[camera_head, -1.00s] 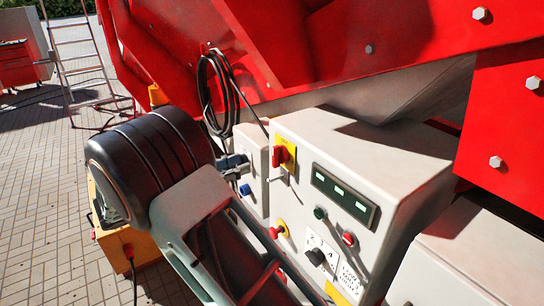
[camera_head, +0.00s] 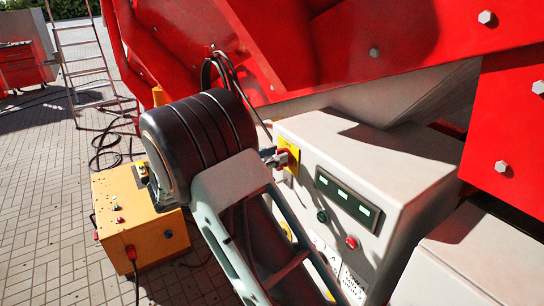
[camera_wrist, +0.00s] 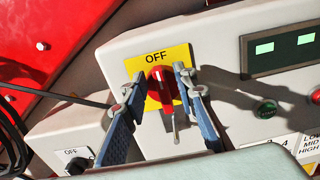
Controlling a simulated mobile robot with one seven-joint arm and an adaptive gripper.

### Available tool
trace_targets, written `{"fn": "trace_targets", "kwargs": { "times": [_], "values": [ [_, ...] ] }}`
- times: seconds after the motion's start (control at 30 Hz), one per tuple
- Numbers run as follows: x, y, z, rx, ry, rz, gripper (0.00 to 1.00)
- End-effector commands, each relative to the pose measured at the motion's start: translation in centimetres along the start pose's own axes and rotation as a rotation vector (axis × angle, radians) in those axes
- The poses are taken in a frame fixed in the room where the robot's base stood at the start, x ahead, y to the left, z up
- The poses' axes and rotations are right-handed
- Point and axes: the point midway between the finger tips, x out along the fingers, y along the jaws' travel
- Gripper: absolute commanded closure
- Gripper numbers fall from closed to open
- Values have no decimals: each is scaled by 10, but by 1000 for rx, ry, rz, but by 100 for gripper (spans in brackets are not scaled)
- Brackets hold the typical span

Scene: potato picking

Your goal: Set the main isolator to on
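The main isolator is a red rotary handle (camera_wrist: 162,84) on a yellow plate (camera_wrist: 178,53) marked OFF, on the grey control box. In the wrist view the handle stands nearly upright, its top near the OFF word. My gripper (camera_wrist: 162,76) is open, with one finger on each side of the handle. Small gaps seem to show between fingers and handle; contact is not clear. In the head view my gripper (camera_head: 279,158) reaches the yellow plate (camera_head: 291,149) and mostly hides the red handle.
The control box (camera_head: 400,160) also carries a display (camera_head: 347,197), a green button (camera_head: 322,216) and a red button (camera_head: 351,242). A second OFF switch (camera_wrist: 76,163) sits lower left in the wrist view. A yellow box (camera_head: 140,220) stands on the paving at left.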

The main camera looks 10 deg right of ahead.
Motion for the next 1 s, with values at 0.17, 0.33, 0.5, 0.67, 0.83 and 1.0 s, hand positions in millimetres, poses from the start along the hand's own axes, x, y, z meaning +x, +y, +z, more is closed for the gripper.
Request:
{"fn": "trace_targets", "kwargs": {
  "times": [0.17,0.33,0.5,0.67,0.83,1.0],
  "values": [
    [0,0,0,0,0,0,96],
    [0,0,0,0,0,0,100],
    [0,0,0,8,0,-1,100],
    [0,-1,-1,49,0,0,100],
    [-1,-3,-2,146,0,0,100],
    [-1,-6,-4,289,0,0,100]
  ]
}}
